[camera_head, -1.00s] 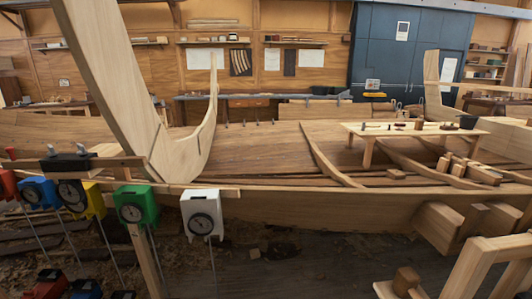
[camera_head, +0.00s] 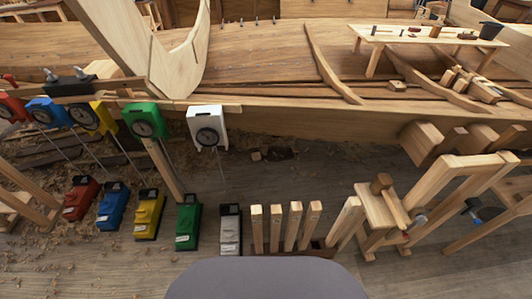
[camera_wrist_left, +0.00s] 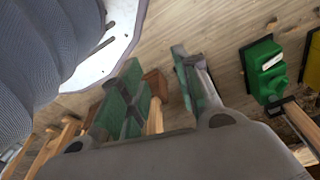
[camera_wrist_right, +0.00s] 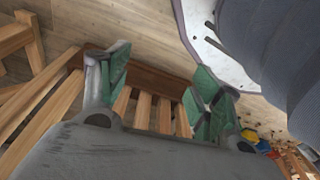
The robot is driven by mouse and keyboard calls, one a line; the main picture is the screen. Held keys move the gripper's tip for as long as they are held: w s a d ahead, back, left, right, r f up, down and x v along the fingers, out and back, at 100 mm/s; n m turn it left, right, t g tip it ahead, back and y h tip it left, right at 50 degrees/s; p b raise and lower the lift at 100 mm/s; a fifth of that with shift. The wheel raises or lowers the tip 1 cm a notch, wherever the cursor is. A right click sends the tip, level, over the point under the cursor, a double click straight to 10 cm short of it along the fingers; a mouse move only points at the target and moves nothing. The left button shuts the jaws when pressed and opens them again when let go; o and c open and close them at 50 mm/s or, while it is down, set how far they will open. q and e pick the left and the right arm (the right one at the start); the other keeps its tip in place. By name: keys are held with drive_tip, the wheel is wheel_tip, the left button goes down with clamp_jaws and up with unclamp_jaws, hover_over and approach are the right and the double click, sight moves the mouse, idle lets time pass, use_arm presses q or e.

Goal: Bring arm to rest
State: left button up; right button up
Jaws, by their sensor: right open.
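My left gripper (camera_wrist_left: 160,85) shows in the left wrist view with its green-padded fingers apart. Between them I see a brown block and a pale slat, which look like the end of the slat rack beyond the fingers. I see nothing clearly held. My right gripper (camera_wrist_right: 155,80) shows in the right wrist view, open and empty. The rack's brown rail (camera_wrist_right: 150,78) and pale slats (camera_wrist_right: 143,108) appear beyond its fingers. Neither gripper shows in the head view.
Coloured boxes, including a green one (camera_head: 188,222), stand on the floor beside upright slats (camera_head: 290,227). A stool (camera_head: 378,212) with a mallet (camera_head: 382,184) and a wooden frame (camera_head: 450,185) stand right. The boat hull (camera_head: 310,122) spans behind. Dial clamps, one white (camera_head: 207,126), line its edge.

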use_arm(q)
drive_tip(key=s+a+r+p, duration=0.1)
drive_tip(key=s+a+p, duration=0.1)
drive_tip(key=s+p, duration=0.5)
drive_tip(key=s+a+r+g+p, duration=0.1)
drive_tip(key=s+a+p, duration=0.2)
drive_tip(key=s+p, duration=0.5)
drive_tip(key=shift+s+a+r+y, duration=0.2)
drive_tip(key=shift+s+a+y, duration=0.1)
drive_tip(key=shift+s, duration=0.7)
use_arm(e)
drive_tip(key=s+d+r, duration=0.1)
drive_tip(key=s+d, duration=0.1)
drive_tip(key=s, duration=0.6)
drive_tip(key=s+d+r+g, duration=0.1)
drive_tip(key=s+d, duration=0.2)
drive_tip(key=s, duration=0.6)
drive_tip(key=shift+d+r+h, duration=0.2)
drive_tip(key=shift+d+h, duration=0.1)
